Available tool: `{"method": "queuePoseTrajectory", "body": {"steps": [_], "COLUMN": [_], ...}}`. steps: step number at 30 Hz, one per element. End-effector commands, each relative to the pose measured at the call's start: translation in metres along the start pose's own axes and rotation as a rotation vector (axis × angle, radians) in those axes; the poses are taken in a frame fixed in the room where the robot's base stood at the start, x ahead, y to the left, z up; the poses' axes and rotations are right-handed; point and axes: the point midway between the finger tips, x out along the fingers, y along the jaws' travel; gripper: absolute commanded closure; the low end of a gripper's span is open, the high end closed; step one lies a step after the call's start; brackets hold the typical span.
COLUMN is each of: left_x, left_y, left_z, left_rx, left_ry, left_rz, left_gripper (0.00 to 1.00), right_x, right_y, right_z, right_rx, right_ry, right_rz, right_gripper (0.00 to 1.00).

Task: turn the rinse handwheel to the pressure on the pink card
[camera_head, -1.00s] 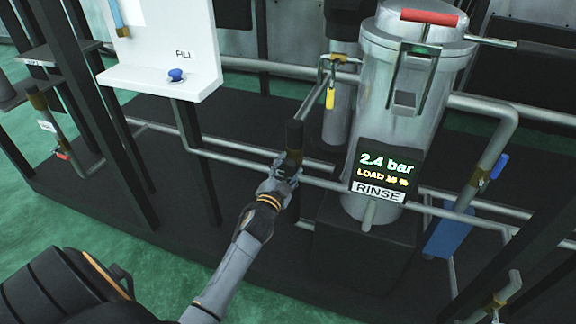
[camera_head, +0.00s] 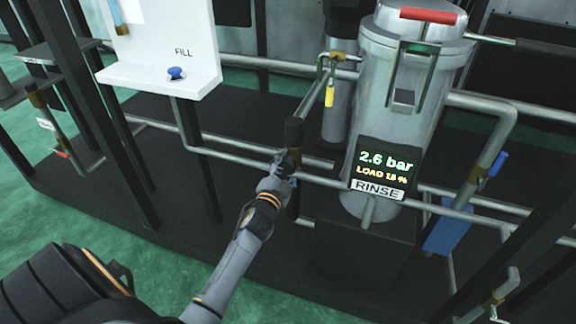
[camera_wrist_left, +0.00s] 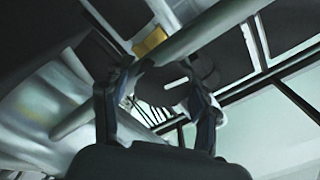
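The dark display above the RINSE label (camera_head: 377,189) reads 2.6 bar (camera_head: 386,161) and LOAD 18 %. It is on the front of the grey metal vessel (camera_head: 398,105). My left gripper (camera_head: 288,161) is at the dark upright fitting (camera_head: 294,132) on the pipe left of the display. In the left wrist view its two fingers (camera_wrist_left: 162,78) stand apart around a dark round part (camera_wrist_left: 188,78). I cannot tell whether this is the rinse handwheel or whether the fingers grip it. The pink card is not visible. My right gripper is not in view.
Grey pipes (camera_head: 235,155) run across the black base beside my left arm. A white panel marked FILL with a blue knob (camera_head: 176,73) stands at upper left. A yellow tag (camera_head: 330,97) hangs above the gripper. A red handle (camera_head: 428,15) tops the vessel.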

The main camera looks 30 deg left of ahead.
Motion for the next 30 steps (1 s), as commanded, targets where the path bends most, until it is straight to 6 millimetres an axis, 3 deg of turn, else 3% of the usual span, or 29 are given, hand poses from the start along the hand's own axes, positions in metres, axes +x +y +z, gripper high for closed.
{"method": "queuePoseTrajectory", "body": {"steps": [14, 30], "left_x": [-0.008, -0.108], "left_y": [0.001, 0.001], "left_z": [0.001, 0.001], "left_rx": [-0.001, -0.002], "left_ry": [-0.001, -0.002], "left_rz": [0.001, 0.001], "left_gripper": [0.25, 0.25], "right_x": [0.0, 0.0], "right_y": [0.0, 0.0], "right_z": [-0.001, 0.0], "right_rx": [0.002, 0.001], "right_ry": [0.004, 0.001], "right_rz": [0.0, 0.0], "right_gripper": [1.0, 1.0]}}
